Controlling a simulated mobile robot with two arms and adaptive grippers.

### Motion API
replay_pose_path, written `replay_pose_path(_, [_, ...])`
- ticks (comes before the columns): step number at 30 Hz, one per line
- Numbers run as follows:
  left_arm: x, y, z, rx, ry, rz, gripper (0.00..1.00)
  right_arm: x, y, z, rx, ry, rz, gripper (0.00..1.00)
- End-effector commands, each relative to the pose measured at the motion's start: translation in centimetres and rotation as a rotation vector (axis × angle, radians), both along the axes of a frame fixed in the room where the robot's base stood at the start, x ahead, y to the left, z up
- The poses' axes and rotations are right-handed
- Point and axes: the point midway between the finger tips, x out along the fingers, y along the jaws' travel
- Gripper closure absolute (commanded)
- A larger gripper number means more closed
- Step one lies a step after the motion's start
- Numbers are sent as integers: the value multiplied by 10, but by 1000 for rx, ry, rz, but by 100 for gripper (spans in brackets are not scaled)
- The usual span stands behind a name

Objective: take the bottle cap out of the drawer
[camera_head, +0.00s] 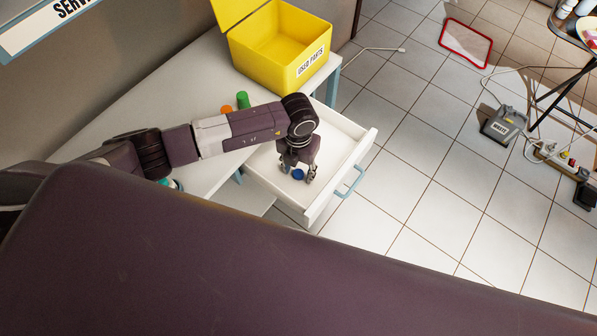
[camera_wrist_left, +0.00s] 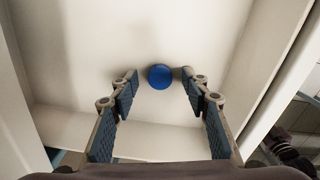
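The bottle cap (camera_head: 298,174) is small, round and blue, and lies on the floor of the open white drawer (camera_head: 345,150). My left gripper (camera_head: 298,177) is down inside the drawer, right by the cap. In the left wrist view, the cap (camera_wrist_left: 160,77) lies just past the fingertips, roughly centred between the two spread fingers (camera_wrist_left: 158,88). The gripper is open and holds nothing. Whether a fingertip touches the cap cannot be told.
The drawer has a blue handle (camera_head: 350,182) on its front. An open yellow box (camera_head: 290,50) marked "USED PARTS" stands on the white table (camera_head: 130,110). An orange cap (camera_head: 227,109) and a green cylinder (camera_head: 242,100) stand behind my arm. Tiled floor lies to the right.

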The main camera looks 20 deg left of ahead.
Motion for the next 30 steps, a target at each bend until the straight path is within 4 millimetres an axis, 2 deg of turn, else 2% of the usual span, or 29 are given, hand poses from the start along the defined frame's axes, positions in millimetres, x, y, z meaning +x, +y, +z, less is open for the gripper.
replay_pose_path(1, [0,0,0,0,0,0,63,0,0,0,0,0,0,54])
replay_pose_path(7, [0,0,0,0,0,0,85,0,0,0,0,0,1,54])
replay_pose_path(20, [1,0,4,-1,-1,0,85,0,0,0,0,0,1,54])
replay_pose_path(26, [2,0,26,-1,-4,0,85,0,-2,-3,-2,0,1,54])
replay_pose_path(30, [2,0,60,-2,-7,-2,85,0,-3,-8,-3,-1,2,54])
